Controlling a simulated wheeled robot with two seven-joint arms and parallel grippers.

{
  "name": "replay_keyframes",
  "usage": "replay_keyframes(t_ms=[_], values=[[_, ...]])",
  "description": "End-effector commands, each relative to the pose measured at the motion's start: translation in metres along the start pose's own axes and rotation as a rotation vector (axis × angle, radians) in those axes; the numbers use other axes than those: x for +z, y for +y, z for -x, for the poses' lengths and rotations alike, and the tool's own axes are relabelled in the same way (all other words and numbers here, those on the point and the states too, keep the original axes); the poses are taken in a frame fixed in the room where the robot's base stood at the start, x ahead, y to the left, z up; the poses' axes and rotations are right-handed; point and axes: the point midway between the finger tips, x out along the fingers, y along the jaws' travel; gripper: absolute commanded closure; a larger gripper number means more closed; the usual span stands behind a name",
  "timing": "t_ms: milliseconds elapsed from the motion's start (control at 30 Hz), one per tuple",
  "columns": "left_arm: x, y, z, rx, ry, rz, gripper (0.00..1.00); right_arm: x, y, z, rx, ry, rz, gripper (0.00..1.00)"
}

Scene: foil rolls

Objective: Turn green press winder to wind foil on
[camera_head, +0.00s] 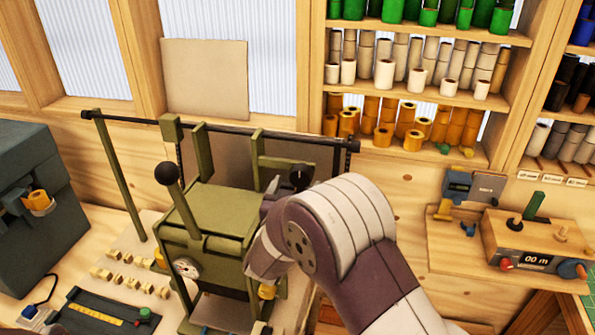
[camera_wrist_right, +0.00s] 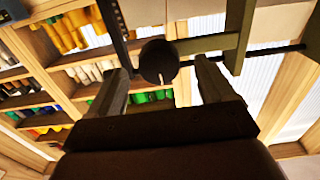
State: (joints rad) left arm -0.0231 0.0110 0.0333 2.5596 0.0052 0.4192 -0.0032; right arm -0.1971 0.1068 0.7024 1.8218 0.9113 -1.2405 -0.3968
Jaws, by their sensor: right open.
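The green press (camera_head: 210,215) stands on the bench left of centre in the head view, with a black ball-ended lever at its left. A round black winder knob (camera_head: 300,177) with a white mark is at its right side. My right gripper (camera_head: 283,187) is right by this knob, partly hidden by my own wrist. In the right wrist view the knob (camera_wrist_right: 158,61) appears between the tips of the two open fingers (camera_wrist_right: 163,78). I cannot tell whether the fingers touch it. My left gripper is not in view.
A dark bar (camera_head: 235,133) runs across behind the press. A grey-green box (camera_head: 35,200) stands at the left. Small yellowish blocks (camera_head: 130,275) lie in rows left of the press. A control box (camera_head: 530,250) sits at the right, and shelves (camera_head: 420,90) hold many foil rolls.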

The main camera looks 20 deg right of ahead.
Motion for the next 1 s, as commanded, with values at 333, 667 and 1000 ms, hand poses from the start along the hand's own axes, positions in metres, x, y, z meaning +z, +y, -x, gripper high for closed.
replay_keyframes(t_ms=[333, 667, 1000], values=[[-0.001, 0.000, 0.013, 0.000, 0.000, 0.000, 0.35, 0.000, 0.000, -0.031, -0.002, 0.000, -0.001, 0.18], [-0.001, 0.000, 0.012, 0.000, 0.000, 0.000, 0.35, 0.001, 0.000, -0.030, -0.002, 0.000, -0.001, 0.67], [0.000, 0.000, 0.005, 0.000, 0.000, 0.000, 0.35, 0.003, 0.000, -0.030, -0.002, 0.001, -0.030, 0.74]])
